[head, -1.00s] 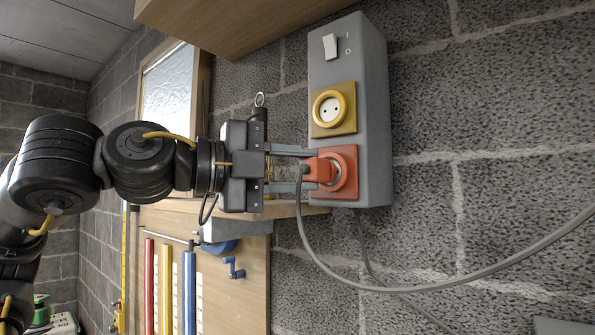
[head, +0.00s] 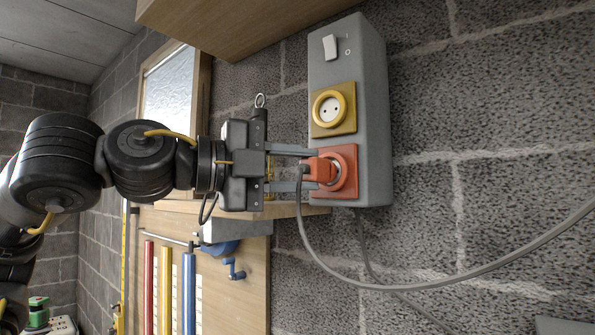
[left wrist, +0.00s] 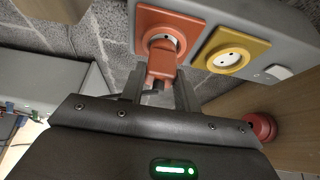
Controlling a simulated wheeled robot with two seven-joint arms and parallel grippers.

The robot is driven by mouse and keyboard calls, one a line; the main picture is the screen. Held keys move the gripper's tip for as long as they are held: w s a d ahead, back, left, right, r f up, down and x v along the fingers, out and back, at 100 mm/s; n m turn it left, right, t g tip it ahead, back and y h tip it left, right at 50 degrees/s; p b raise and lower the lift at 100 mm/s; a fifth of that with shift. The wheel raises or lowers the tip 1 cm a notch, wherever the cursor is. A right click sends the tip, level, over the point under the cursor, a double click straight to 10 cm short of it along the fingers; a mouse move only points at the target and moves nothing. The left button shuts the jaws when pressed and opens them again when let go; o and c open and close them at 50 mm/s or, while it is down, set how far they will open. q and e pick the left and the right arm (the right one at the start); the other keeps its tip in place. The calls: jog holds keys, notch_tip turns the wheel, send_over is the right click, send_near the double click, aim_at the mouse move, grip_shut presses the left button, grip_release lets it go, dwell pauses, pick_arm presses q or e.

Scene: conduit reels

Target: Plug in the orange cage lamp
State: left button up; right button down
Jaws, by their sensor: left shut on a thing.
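An orange plug (head: 318,170) with a grey cable (head: 322,262) sits at the orange socket (head: 350,165) on the grey outlet box (head: 375,110). My left gripper (head: 308,170) is shut on the plug, one finger on each side of it. In the left wrist view the plug (left wrist: 161,62) stands between the fingers, up against the orange socket (left wrist: 183,25); I cannot tell how deep its pins are. The yellow socket (head: 333,108) above is empty. It also shows in the left wrist view (left wrist: 232,56). The cage lamp itself and my right gripper are not recognisable in view.
A white switch (head: 330,47) is at the box's top. A wooden cabinet (head: 225,22) hangs above. A wooden shelf (head: 290,210) edge lies just below my gripper, with a blue crank (head: 234,268) under it. The block wall right of the box is clear.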

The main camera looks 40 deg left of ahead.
pick_arm(q)
jog(key=shift+w, duration=0.5)
dwell(0.5)
jog(key=o, duration=1)
jog(key=shift+a, duration=0.1)
jog(key=shift+s+a, duration=0.1)
jog(key=shift+s, duration=0.25)
jog(key=shift+b+v, duration=1.85)
jog(key=shift+v, duration=3.2)
